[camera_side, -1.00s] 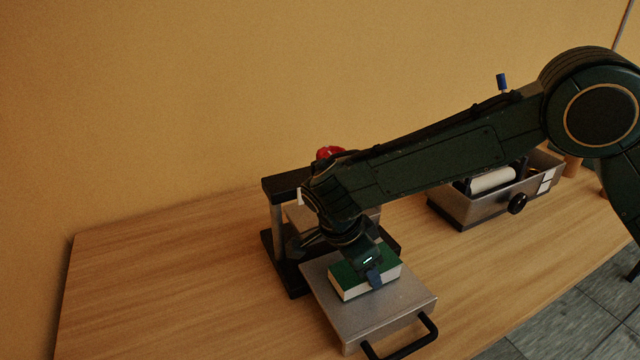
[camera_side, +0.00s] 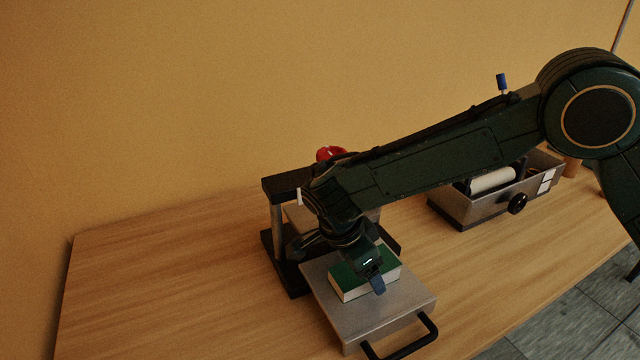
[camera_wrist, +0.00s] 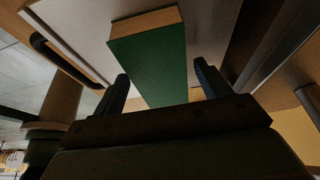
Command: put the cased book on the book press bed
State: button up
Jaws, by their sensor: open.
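The cased book (camera_side: 352,284), green on top with pale page edges, lies flat on the grey press bed (camera_side: 388,318). The bed is slid out in front of the press frame and has a black handle. My gripper (camera_side: 372,284) is over the book in the side view and partly hides it. In the wrist view the green book (camera_wrist: 150,62) lies beyond the two fingers of my gripper (camera_wrist: 162,84), which are spread wider than the book, with the bed (camera_wrist: 90,22) around it. I cannot see either finger touching the book.
The book press (camera_side: 277,218) has a black top beam, metal posts and a red part (camera_side: 328,153) on top. A metal machine with a white roller (camera_side: 492,180) and a black knob stands to the right. The wooden table (camera_side: 150,270) is clear at left.

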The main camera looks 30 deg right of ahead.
jog(key=v, duration=0.9)
jog(key=shift+v, duration=1.45)
jog(key=shift+r, duration=0.1)
